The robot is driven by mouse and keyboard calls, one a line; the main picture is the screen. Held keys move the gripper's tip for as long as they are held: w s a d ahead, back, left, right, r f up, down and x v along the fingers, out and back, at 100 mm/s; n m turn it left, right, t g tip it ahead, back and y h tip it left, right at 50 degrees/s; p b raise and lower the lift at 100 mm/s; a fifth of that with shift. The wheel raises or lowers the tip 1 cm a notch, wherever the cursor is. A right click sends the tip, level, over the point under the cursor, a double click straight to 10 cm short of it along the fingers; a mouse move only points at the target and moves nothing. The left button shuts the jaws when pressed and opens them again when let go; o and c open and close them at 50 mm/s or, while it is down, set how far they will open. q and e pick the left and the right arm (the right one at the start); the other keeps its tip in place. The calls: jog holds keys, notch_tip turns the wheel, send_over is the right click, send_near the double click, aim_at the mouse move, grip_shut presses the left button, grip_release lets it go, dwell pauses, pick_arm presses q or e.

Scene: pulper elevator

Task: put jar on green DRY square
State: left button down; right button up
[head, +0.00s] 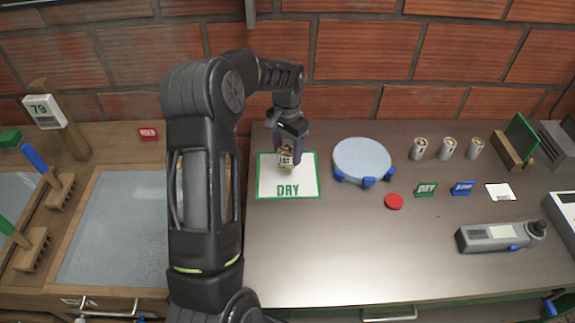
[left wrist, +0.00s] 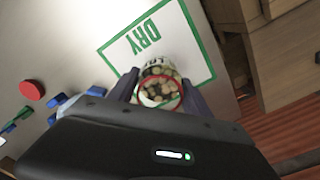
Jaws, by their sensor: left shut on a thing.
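The jar (head: 289,160) is a small clear jar of light beans with a printed label. My left gripper (head: 287,152) is shut on it, pointing down over the white mat with the green border marked DRY (head: 268,190). In the left wrist view the jar (left wrist: 159,84) sits between the two fingers (left wrist: 160,92), seen from above with a red ring at its open top. It overlaps the DRY square (left wrist: 194,64) there. I cannot tell whether its base touches the mat. My right gripper is not in view.
A round pale-blue plate with blue clips (head: 362,160) stands just right of the mat, with a red disc (head: 394,201) near it. Several small cans (head: 447,148) and a grey handheld device (head: 500,236) are further right. The bench front is clear.

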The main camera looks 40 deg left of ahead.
aim_at(288, 161)
pick_arm(q)
jog(key=shift+f, duration=0.3)
jog(key=shift+f+b, duration=1.05)
jog(key=shift+f, duration=0.8)
jog(key=shift+f, duration=0.25)
jog(key=shift+c, duration=2.3)
grip_release()
jog(key=shift+r, duration=0.2)
notch_tip(288, 161, up, 7)
jog(key=p, duration=0.4)
jog(key=shift+f, duration=0.15)
jog(key=shift+r, duration=2.7)
